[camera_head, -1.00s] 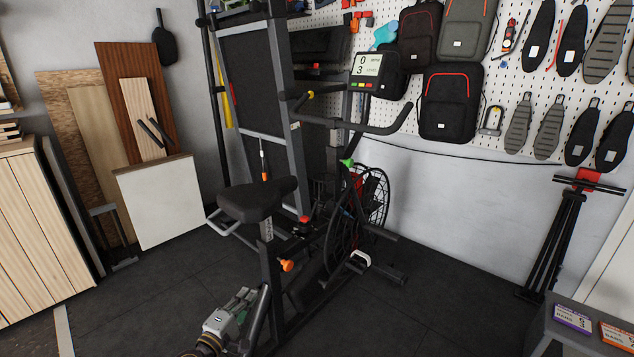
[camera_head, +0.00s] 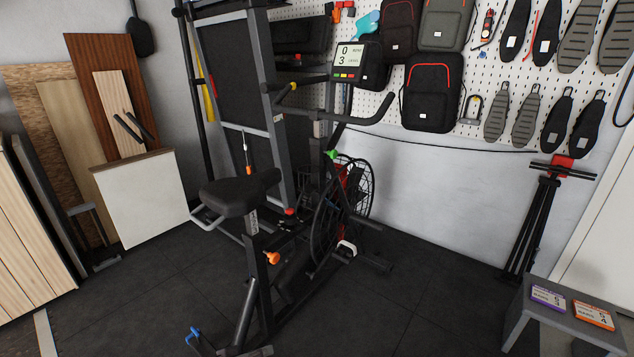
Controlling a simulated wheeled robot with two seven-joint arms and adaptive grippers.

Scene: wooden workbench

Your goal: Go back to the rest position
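An exercise bike (camera_head: 240,195) stands upright on the dark floor in the middle of the view. Its display (camera_head: 348,62) shows a 0 above a 3. An orange knob (camera_head: 271,258) sits on the post below the seat, and a green one (camera_head: 331,154) is near the wheel. A blue part (camera_head: 194,333) shows low beside the bike's rear foot; I cannot tell what it belongs to. Neither of my grippers is in view.
A grey bench (camera_head: 528,324) with a purple card (camera_head: 548,297) and an orange card (camera_head: 593,315) stands at lower right. A folded black stand (camera_head: 535,220) leans at the wall. Boards (camera_head: 105,90) lean at left. The floor (camera_head: 410,310) right of the bike is clear.

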